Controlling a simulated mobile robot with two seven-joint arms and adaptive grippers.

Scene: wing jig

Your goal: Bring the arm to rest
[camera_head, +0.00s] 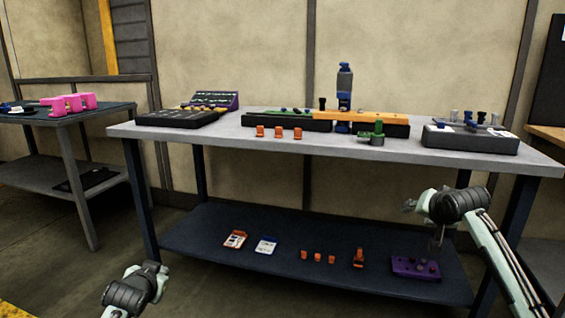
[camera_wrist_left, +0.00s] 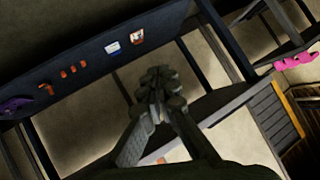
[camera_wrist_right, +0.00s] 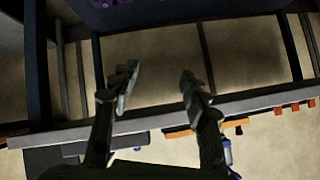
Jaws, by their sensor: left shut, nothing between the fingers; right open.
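My left arm (camera_head: 135,288) comes in low at the left of the head view, in front of the table and apart from it. My left gripper (camera_wrist_left: 157,85) is shut and empty in the left wrist view. My right arm (camera_head: 458,205) is at the right of the head view, in front of the table's right part. My right gripper (camera_wrist_right: 158,76) has its fingers spread in the right wrist view, with nothing between them. Neither gripper visibly touches anything.
A grey table (camera_head: 350,150) bears a black tray (camera_head: 175,118), an orange bar (camera_head: 375,118) and a dark block (camera_head: 470,138). Its lower shelf (camera_head: 210,243) holds cards, small orange parts and a purple block (camera_head: 413,268). A side table (camera_head: 65,115) stands left. Floor at front left is clear.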

